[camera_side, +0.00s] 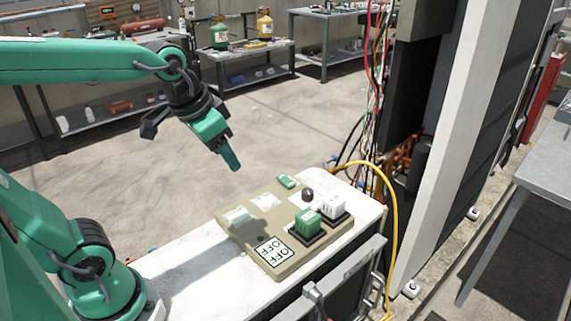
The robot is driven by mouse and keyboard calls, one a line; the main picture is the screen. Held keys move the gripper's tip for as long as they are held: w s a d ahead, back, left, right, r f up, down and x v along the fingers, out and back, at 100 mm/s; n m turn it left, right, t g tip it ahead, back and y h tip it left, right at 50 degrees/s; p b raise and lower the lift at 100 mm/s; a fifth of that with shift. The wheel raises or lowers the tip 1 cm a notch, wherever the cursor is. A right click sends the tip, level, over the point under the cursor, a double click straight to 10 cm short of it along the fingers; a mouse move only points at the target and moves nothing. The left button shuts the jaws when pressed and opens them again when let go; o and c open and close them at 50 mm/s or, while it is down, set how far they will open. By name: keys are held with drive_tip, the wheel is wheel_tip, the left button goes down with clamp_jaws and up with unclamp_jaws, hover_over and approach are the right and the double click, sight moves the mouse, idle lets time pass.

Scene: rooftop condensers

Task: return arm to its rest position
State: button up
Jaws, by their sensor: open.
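My gripper (228,155) is at the end of my green arm, in the air above and to the left of a beige panel. Its fingers point down and to the right. It is open, and I see nothing between its fingers. It is apart from the panel and touches nothing. The beige panel (270,262) lies on a white-topped bench and carries a green block, a white block, a small green piece and a dark knob. A label reading "OFF" is at its front.
The white bench top (185,275) has bare room left of the panel. A yellow cable (392,230) arches at the bench's right. An open cabinet (450,150) with loose wires stands behind it. Shelves with canisters (264,24) stand far back. The floor between is clear.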

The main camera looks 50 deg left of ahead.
drive_tip(key=s+f+n+t, duration=0.1)
drive_tip(key=s, duration=0.5)
drive_tip(key=shift+f, duration=0.35)
